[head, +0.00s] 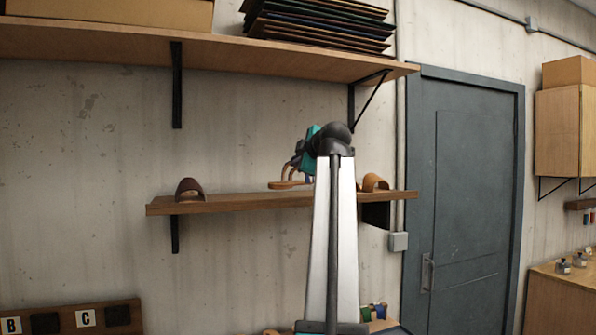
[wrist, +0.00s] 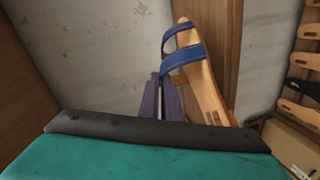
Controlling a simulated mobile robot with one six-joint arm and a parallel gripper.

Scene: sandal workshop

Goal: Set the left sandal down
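A tan sandal with blue straps (wrist: 205,88) is at my gripper in the wrist view. In the head view its pale sole (head: 288,185) shows just above the lower wall shelf (head: 240,201); I cannot tell whether it touches the board. My gripper (wrist: 160,82) has its purple fingers close together at the edge of a blue strap, and appears shut on it. In the head view my gripper (head: 297,166) is over the middle of the shelf, partly hidden by my arm. No visible mark shows which foot the sandal is for.
A dark brown sandal (head: 190,189) stands at the shelf's left end and an orange-tan one (head: 374,182) near its right end. Bare board lies between the brown sandal and the held one. An upper shelf (head: 130,52) with stacked sheets (head: 318,27) overhangs. A grey door (head: 465,190) is at right.

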